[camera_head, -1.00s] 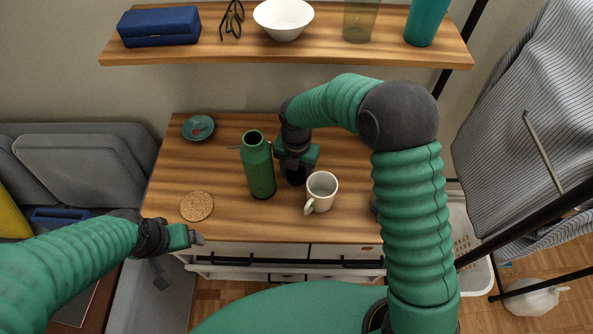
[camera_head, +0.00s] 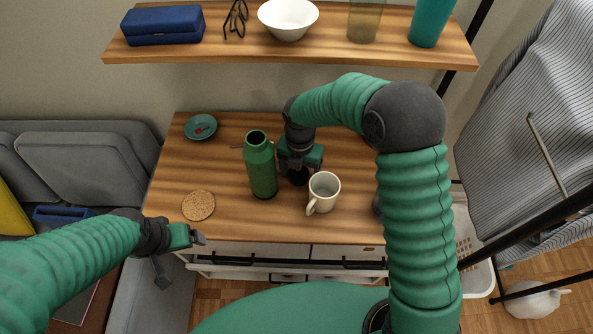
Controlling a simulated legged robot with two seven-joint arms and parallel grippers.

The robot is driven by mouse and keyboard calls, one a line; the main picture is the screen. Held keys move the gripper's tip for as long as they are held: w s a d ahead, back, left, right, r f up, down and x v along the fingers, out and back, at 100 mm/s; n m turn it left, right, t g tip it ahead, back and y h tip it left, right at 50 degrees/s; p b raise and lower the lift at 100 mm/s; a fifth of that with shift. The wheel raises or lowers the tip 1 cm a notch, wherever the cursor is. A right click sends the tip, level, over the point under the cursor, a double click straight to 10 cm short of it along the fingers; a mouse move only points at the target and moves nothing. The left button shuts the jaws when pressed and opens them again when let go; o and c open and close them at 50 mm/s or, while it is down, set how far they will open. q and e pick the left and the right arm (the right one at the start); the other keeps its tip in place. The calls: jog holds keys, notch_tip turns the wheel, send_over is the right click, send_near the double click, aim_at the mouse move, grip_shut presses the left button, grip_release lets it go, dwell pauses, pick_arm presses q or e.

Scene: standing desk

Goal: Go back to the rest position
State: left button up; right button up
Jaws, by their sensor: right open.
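My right gripper (camera_head: 297,172) hangs over the desk (camera_head: 220,165), between a green bottle (camera_head: 261,170) and a white mug (camera_head: 323,191). It is open, and I see nothing held in it; its fingertips are partly hidden in the dark shapes there. The bottle stands upright just left of it, and I cannot tell whether they touch. The mug stands upright, in front and to the right. My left gripper (camera_head: 182,257) is at the desk's front left corner, with its fingers spread apart and empty.
A cork coaster (camera_head: 198,205) and a small green dish (camera_head: 201,127) lie on the desk's left side. A shelf (camera_head: 230,52) above holds a blue case (camera_head: 162,25), glasses, a white bowl (camera_head: 288,18) and cups. A clothes rack with striped cloth (camera_head: 530,130) stands right.

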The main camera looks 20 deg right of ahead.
notch_tip(320, 180, up, 11)
jog(key=p, duration=0.2)
jog(key=s+d+r+m+t+p, duration=0.1)
jog(key=s+m, duration=0.6)
jog(key=m, duration=0.7)
jog(key=s+d+r+m+t+p, duration=0.1)
jog(key=s+d+m+p, duration=0.2)
jog(key=m, duration=1.2)
jog(key=s+d, duration=0.3)
jog(key=s, duration=0.2)
jog(key=shift+s+r+t+p, duration=0.25)
jog(key=shift+r+t+p, duration=0.05)
jog(key=shift+t+p, duration=0.1)
